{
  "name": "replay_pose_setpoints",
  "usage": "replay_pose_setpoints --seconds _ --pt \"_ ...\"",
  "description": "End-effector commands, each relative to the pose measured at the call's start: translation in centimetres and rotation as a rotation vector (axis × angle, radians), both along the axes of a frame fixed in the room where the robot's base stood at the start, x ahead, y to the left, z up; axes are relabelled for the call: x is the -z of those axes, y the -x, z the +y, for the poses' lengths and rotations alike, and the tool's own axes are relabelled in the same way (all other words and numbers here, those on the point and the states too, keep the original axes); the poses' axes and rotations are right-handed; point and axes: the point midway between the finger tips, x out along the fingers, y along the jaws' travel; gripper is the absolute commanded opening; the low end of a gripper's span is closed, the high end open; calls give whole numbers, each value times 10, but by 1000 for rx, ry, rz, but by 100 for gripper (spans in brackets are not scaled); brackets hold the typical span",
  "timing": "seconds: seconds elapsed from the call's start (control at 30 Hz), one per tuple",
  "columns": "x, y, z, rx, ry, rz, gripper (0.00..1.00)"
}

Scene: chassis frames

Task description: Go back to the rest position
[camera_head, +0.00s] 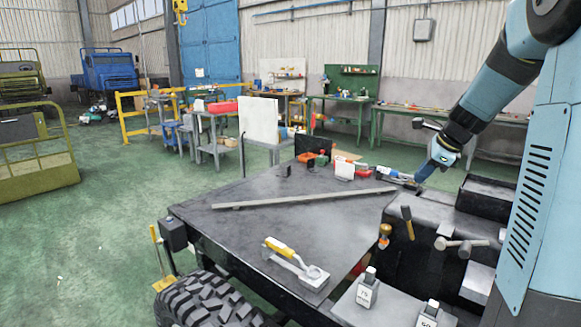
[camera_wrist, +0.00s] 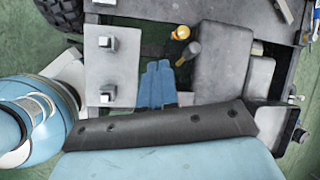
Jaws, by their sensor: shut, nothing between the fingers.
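My gripper (camera_head: 420,185) is at the end of my light blue arm, which reaches down from the upper right in the head view. It is over the right part of the dark vehicle chassis (camera_head: 240,240). In the wrist view my gripper's blue fingers (camera_wrist: 157,68) lie close together, with nothing seen between them. Whether the fingertips touch anything below is not clear.
A long grey bar (camera_head: 300,198) and a yellow-handled tool (camera_head: 280,248) lie on the chassis top. Hammers (camera_head: 407,220) and an orange-topped part (camera_head: 384,235) are at its right side. A grey plate with two blocks (camera_wrist: 108,70) is left of my fingers. Workbenches (camera_head: 340,105) stand behind.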

Motion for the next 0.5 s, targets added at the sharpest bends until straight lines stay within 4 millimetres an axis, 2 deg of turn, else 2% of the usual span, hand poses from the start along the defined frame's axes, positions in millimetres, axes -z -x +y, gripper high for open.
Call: replay_pose_setpoints --seconds 0.03,0.23,0.5 --pt "-9 14 12 -78 36 -23 0" --pt "-31 65 50 -393 193 -104 0" --pt "-46 138 91 -817 425 -204 0"
